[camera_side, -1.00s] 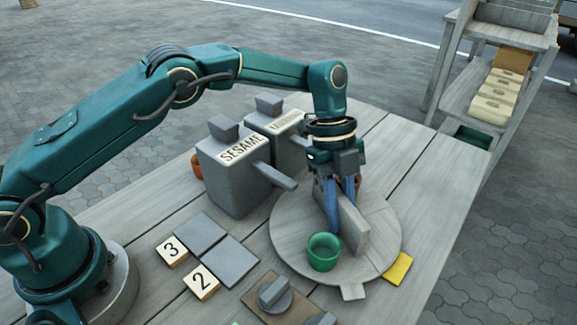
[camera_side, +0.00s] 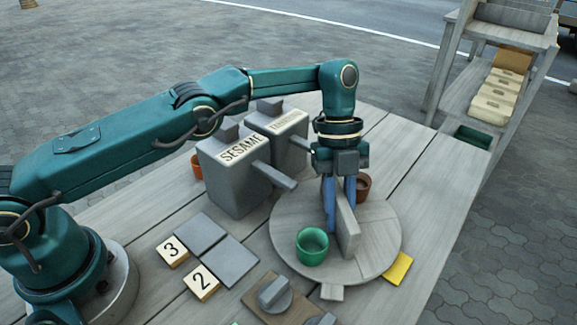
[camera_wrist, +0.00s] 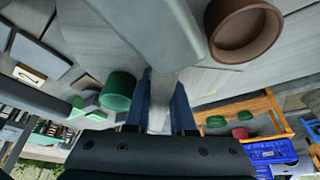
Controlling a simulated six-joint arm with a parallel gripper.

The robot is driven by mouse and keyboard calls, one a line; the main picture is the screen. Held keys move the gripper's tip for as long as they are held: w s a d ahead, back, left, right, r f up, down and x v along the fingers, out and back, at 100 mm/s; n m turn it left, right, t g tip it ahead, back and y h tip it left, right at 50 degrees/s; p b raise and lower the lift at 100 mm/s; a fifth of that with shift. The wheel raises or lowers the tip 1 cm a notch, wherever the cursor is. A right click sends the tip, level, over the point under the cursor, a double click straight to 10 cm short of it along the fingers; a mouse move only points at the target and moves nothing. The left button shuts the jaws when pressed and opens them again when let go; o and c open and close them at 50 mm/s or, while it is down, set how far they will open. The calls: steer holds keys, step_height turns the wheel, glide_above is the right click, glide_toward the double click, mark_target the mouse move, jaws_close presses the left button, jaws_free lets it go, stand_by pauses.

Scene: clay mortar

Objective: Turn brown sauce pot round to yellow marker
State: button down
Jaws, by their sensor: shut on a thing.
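A round grey wooden turntable (camera_side: 378,240) carries an upright grey divider (camera_side: 349,235) across its middle. The brown sauce pot (camera_side: 364,187) stands on the far right side of the divider, partly hidden by my gripper; it also shows in the wrist view (camera_wrist: 245,30). A green pot (camera_side: 312,246) stands on the near left side. My gripper (camera_side: 340,222) points down and is shut on the divider, with its blue fingers on either side. The yellow marker (camera_side: 398,268) lies flat on the table at the turntable's front right edge. A small tab (camera_side: 334,291) sticks out at the turntable's front.
Two grey dispensers stand behind left; the one marked SESAME (camera_side: 232,178) has a spout reaching toward the turntable. Number tiles 3 (camera_side: 172,251) and 2 (camera_side: 201,282), grey plates and a knob board (camera_side: 275,295) lie in front left. An orange pot (camera_side: 196,166) shows behind SESAME.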

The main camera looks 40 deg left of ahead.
steer(key=shift+r, duration=0.1)
stand_by(0.4)
steer(key=c, duration=0.8)
jaws_free()
steer(key=shift+o, duration=0.2)
steer(key=shift+n, duration=0.5)
